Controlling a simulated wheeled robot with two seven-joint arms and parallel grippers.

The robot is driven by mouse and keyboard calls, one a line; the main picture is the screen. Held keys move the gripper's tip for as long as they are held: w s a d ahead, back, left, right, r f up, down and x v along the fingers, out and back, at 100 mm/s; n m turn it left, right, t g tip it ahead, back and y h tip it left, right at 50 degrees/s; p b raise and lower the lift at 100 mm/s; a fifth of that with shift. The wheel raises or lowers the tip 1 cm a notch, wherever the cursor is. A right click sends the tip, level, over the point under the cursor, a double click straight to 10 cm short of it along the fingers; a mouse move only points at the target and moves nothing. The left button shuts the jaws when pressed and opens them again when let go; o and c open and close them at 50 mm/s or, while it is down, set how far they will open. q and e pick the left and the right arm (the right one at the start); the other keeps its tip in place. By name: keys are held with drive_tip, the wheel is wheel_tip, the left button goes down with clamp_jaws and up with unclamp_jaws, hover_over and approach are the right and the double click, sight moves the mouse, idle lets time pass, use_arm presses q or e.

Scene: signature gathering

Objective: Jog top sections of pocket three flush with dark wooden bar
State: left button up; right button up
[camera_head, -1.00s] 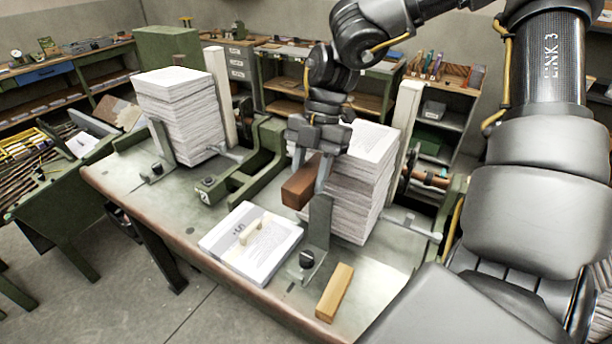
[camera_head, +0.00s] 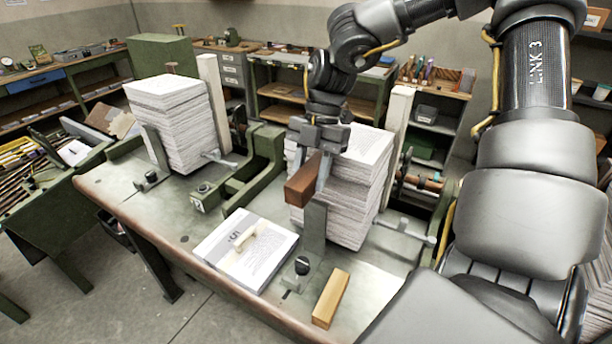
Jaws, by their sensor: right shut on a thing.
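The dark wooden bar (camera_head: 302,182) is a reddish-brown block. My right gripper (camera_head: 318,172) is shut on it and holds it against or very near the left side of the right-hand paper stack (camera_head: 352,198). The stack's upper sections show slightly uneven edges, and the gripper hides part of them. I cannot tell whether bar and paper touch. A grey upright plate (camera_head: 314,230) stands in front of this stack and a pale upright post (camera_head: 398,125) behind it. I cannot read which pocket this is. My left gripper is not in view.
Another tall paper stack (camera_head: 172,125) stands at the left, by a green metal frame (camera_head: 250,165). A light wooden block (camera_head: 330,298) lies at the front right.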

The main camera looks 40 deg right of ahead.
sight(294, 187)
drive_tip(key=shift+d, duration=0.25)
drive_tip(key=shift+s+a+r, duration=0.15)
drive_tip(key=shift+a, duration=0.5)
drive_tip(key=shift+s+a+r+b, duration=0.2)
drive_tip(key=shift+a+r+b, duration=0.1)
drive_tip(key=shift+a, duration=0.45)
drive_tip(key=shift+s+a+r+b, duration=0.25)
drive_tip(key=shift+a, duration=0.5)
drive_tip(key=shift+s+a+r+b, duration=0.2)
drive_tip(key=shift+a+r+b, duration=0.1)
drive_tip(key=shift+a, duration=0.45)
